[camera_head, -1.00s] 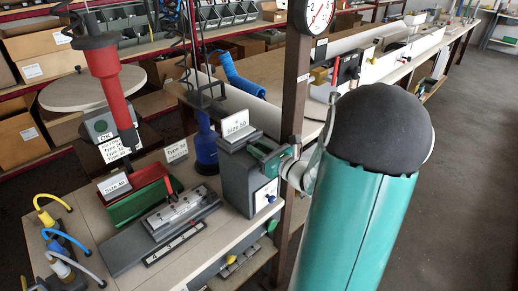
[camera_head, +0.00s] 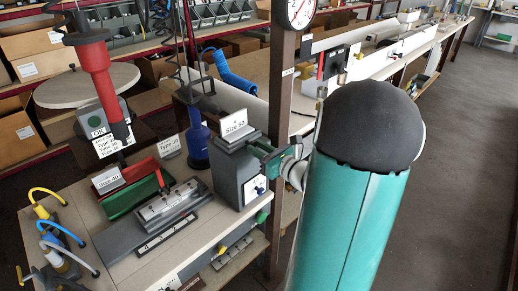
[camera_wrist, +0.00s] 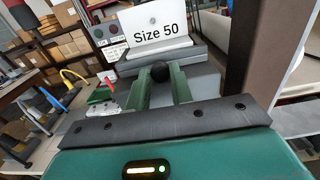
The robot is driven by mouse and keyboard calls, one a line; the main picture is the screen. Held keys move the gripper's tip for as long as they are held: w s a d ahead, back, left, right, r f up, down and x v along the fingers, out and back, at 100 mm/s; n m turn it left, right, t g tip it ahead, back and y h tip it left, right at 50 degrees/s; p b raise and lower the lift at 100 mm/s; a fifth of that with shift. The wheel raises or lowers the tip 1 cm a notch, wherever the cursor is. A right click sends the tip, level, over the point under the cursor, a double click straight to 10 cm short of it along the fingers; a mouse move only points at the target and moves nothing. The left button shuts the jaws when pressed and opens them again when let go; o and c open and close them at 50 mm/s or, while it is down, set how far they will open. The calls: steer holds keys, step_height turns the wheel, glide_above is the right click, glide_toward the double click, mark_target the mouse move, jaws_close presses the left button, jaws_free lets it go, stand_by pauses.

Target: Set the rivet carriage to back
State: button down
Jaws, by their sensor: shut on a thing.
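A grey machine box (camera_head: 235,172) with a white "Size 50" card (camera_head: 235,123) on top stands at the table's right end. My gripper (camera_head: 270,157) is at the box's upper right side. In the wrist view its green fingers (camera_wrist: 161,88) stand on either side of a black ball knob (camera_wrist: 160,71), below the "Size 50" card (camera_wrist: 159,34), and are shut on it. A light grey block with small studs (camera_head: 170,202), perhaps the rivet carriage, sits on a dark grey rail (camera_head: 120,235). Whether the knob belongs to the carriage, I cannot tell.
A green and red tray (camera_head: 125,200) and a blue bottle-shaped tool (camera_head: 196,145) stand behind the rail. A red tool (camera_head: 105,90) hangs at the left. Yellow, blue and white hoses (camera_head: 60,235) are at the table's left edge. A brown post (camera_head: 285,120) rises close beside my gripper.

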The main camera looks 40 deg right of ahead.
steer(key=c, duration=1.2)
jaws_free()
steer(key=shift+c, duration=0.2)
steer(key=s, duration=1.3)
steer(key=shift+s+d, duration=0.15)
steer(key=shift+s, duration=0.2)
